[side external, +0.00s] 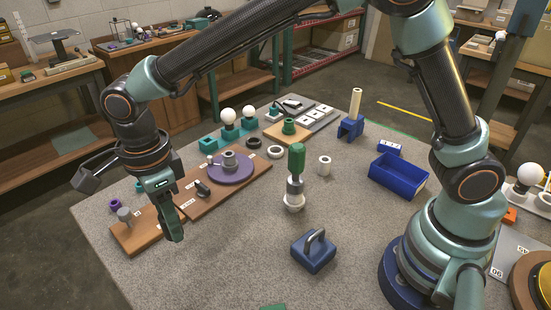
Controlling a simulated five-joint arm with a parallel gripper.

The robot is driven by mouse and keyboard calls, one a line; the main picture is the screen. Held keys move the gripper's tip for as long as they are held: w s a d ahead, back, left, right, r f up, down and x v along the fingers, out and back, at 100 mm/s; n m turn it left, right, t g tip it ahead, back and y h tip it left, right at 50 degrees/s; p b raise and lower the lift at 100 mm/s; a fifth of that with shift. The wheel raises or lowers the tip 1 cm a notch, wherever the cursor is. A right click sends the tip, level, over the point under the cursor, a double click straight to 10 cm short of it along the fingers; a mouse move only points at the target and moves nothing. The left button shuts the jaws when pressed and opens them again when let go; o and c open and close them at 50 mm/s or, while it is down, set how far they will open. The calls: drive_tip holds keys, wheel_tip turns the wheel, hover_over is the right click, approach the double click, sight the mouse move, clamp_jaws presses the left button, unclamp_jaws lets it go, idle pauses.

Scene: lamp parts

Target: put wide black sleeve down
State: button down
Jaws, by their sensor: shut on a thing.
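My gripper (174,230) is at the left, pointing down over the wooden boards near the table's left edge. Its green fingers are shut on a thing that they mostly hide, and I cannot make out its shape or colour. I cannot tell for sure which thing is the wide black sleeve. A small black part (202,188) sits on the brown board, to the right of my gripper.
A purple disc (230,168) with a grey part stands on the brown board (192,205). A grey peg (125,215) stands left of my gripper. A green-topped post (296,165), a blue block with a handle (314,250) and a blue bin (398,177) stand farther right. The front-left tabletop is clear.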

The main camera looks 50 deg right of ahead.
sight(190, 275)
wheel_tip(190, 275, down, 13)
drive_tip(key=shift+f, duration=0.1)
idle(0.3)
drive_tip(key=shift+f, duration=0.1)
drive_tip(key=shift+c, duration=2.4)
unclamp_jaws()
